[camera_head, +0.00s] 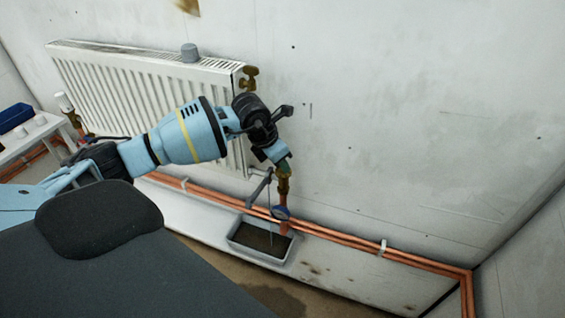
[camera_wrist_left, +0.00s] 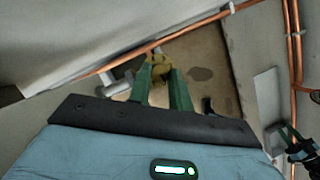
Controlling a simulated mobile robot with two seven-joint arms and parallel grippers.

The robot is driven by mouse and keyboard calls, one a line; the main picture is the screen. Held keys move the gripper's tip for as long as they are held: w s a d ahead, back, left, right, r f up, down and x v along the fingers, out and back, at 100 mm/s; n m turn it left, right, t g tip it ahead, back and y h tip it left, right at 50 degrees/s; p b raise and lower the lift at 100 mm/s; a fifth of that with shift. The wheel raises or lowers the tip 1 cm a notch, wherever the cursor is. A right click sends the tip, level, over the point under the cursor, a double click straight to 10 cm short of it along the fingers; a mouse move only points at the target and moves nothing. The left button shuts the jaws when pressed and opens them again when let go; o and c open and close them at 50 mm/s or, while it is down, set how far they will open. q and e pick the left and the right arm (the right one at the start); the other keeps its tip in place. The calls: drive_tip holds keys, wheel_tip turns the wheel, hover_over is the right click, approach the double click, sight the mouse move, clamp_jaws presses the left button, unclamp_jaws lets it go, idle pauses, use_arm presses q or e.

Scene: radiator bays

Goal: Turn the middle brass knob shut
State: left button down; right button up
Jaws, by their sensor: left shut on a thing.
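The brass knob (camera_wrist_left: 161,68) shows between the green fingers of my left gripper (camera_wrist_left: 162,82) in the left wrist view, and the gripper is shut on it. In the head view my left gripper (camera_head: 281,162) is at the top of the brass valve (camera_head: 283,187) at the radiator's lower right; the fingers largely hide the knob there. Another brass knob (camera_head: 249,78) sits at the radiator's upper right corner, apart from the gripper. My right gripper is not visible in the head view; a dark part with green tips at the left wrist view's right edge may be it.
A white radiator (camera_head: 125,85) hangs on the wall behind my arm. A blue round part (camera_head: 281,213) sits below the valve. Copper pipes (camera_head: 345,239) run low along the wall, above a grey tray (camera_head: 233,245) of dark liquid. A side table (camera_head: 28,143) stands left. The wall at right is clear.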

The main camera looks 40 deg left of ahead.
use_arm(q)
drive_tip(key=shift+a+m, duration=0.1)
drive_tip(key=shift+m, duration=0.7)
drive_tip(key=shift+h, duration=0.3)
drive_tip(key=c, duration=1.3)
unclamp_jaws()
drive_tip(key=shift+v, duration=3.9)
drive_tip(key=shift+w, duration=0.2)
